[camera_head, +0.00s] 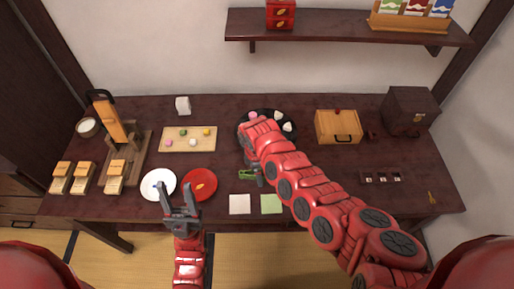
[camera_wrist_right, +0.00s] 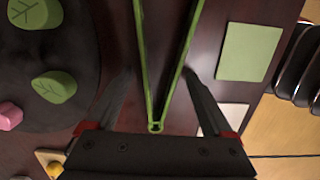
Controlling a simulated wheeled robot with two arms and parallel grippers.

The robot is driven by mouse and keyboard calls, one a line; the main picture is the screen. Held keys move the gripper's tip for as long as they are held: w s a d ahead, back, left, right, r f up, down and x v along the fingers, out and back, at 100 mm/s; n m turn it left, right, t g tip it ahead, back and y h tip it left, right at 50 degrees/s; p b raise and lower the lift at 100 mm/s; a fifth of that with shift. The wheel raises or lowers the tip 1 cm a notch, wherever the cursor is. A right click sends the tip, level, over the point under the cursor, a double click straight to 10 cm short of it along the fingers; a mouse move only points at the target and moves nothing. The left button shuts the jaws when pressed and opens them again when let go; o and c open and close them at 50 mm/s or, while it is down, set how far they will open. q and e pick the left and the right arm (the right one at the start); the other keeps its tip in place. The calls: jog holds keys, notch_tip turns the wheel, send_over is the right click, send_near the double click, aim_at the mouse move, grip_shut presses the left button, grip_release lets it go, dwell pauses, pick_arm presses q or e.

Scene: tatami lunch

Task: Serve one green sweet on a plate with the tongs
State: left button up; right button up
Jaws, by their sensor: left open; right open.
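The green tongs (camera_wrist_right: 157,126) lie between the spread fingers of my open right gripper (camera_wrist_right: 158,75), with a gap on each side. They also show beside the right arm in the head view (camera_head: 247,174). Green leaf-marked sweets (camera_wrist_right: 54,87) sit on a dark round tray (camera_wrist_right: 88,55) at the left of the wrist view; my right arm covers part of this tray (camera_head: 285,113) in the head view. A white plate (camera_head: 151,191) and a red plate (camera_head: 200,195) with a small orange mark stand at front left. My left gripper (camera_head: 178,194) is open and empty by the white plate.
A wooden board (camera_head: 172,147) with several small sweets lies behind the plates. A white napkin (camera_head: 239,204) and a green napkin (camera_head: 271,203) lie at the front edge. Wooden stands (camera_head: 117,170) fill the left, and a wooden box (camera_head: 338,125) stands at back right.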

jog(key=c, duration=0.7)
notch_tip(320, 180, up, 12)
jog(key=p, duration=1.2)
jog(key=shift+f, duration=0.1)
